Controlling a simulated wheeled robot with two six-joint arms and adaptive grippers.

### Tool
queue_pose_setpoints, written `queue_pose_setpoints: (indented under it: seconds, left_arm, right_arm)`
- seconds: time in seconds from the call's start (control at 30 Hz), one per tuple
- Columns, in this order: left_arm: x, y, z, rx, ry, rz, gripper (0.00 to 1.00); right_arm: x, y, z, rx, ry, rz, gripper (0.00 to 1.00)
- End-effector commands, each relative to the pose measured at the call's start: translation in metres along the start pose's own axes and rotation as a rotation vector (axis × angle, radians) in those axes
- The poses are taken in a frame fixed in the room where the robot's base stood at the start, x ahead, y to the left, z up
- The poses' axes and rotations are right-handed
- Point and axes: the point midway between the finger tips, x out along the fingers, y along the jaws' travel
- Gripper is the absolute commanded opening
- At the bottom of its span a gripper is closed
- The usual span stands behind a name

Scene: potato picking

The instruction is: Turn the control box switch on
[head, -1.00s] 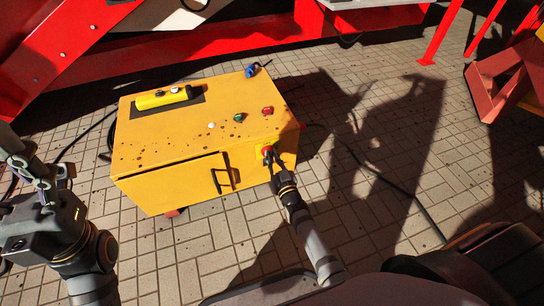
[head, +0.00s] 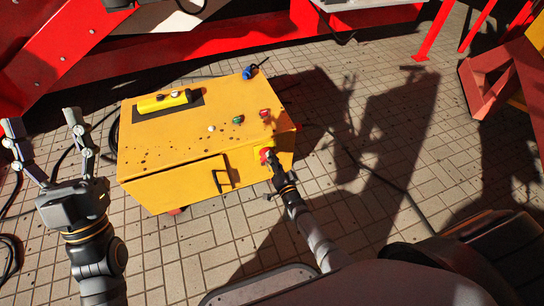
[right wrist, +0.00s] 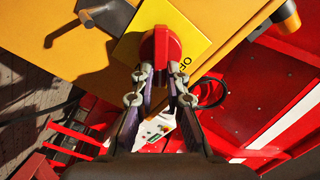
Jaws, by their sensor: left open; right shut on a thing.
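The yellow control box (head: 165,183) stands on the paving in the head view. Its red rotary switch (head: 264,154) is on the front face, at the right, on a yellow plate. In the right wrist view the red switch knob (right wrist: 160,46) sits on the yellow plate (right wrist: 188,22), with letters reading "OF" beside it; the rest of the label is unclear. My right gripper (right wrist: 160,75) is shut on the knob, one finger on each side. In the head view the right gripper (head: 270,160) partly covers the switch. My left gripper (head: 43,122) is open and empty, left of the box.
The box top carries a yellow handheld unit (head: 164,101), a green button (head: 238,119), a red button (head: 264,113) and a blue plug (head: 249,72). A door handle (head: 222,180) sticks out in front. Red machinery stands behind; cables lie on the paving.

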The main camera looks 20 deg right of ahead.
Motion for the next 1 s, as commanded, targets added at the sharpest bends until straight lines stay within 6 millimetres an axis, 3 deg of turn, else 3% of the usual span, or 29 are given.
queue_pose_setpoints:
  seconds: [0.2, 0.4, 1.0]
  left_arm:
    - [-0.008, -0.001, 0.033, -0.01, -0.148, -0.008, 0.64]
    - [-0.014, -0.002, 0.049, -0.015, -0.223, -0.011, 0.64]
    - [-0.02, -0.002, 0.062, -0.02, -0.285, -0.013, 0.64]
  right_arm:
    - [0.0, 0.003, 0.0, 0.2, 0.0, 0.0, 0.0]
    - [0.0, 0.006, 0.001, 0.373, -0.001, 0.002, 0.0]
    - [0.0, 0.011, 0.003, 0.643, 0.0, 0.002, 0.0]
